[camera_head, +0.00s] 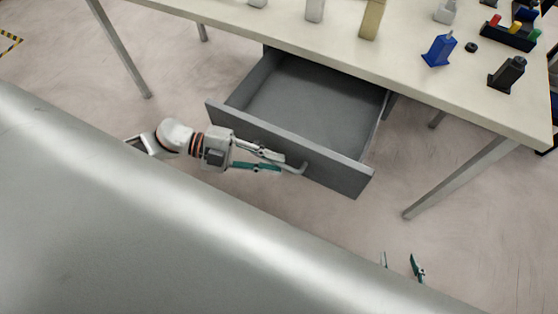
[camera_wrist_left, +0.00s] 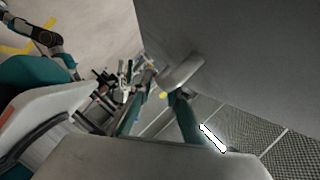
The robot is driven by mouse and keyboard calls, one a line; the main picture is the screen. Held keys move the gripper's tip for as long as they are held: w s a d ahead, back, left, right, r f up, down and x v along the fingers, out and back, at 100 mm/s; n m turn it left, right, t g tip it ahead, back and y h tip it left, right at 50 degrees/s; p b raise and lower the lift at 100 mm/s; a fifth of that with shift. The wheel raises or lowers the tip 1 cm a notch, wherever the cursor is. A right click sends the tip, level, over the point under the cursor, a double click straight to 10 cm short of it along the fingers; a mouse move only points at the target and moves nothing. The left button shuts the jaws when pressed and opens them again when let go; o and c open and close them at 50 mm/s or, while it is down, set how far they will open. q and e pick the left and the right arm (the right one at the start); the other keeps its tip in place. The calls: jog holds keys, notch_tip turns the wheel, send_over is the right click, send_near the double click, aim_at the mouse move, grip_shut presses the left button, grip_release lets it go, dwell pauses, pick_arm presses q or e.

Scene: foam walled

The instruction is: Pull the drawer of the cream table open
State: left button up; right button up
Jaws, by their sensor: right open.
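The cream table (camera_head: 300,38) has a grey drawer (camera_head: 235,117) that stands well open, and its empty inside shows. A grey bar handle (camera_head: 301,169) sits on the drawer's front; it also shows in the left wrist view (camera_wrist_left: 183,69). My left gripper (camera_head: 283,163) is at the handle, its fingers on either side of it and seemingly shut on it; the fingertips partly hide the handle. My right gripper (camera_head: 398,256) is open and empty at the lower edge of the head view, apart from the drawer and low right of it.
A blue holder (camera_head: 439,50), a black holder (camera_head: 507,74) and a black rack with coloured pieces (camera_head: 508,34) stand on the table's right part. A table leg (camera_head: 455,178) stands right of the drawer. The floor in front of the drawer is clear.

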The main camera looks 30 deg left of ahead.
pick_arm(q)
jog(key=v, duration=1)
dwell(0.3)
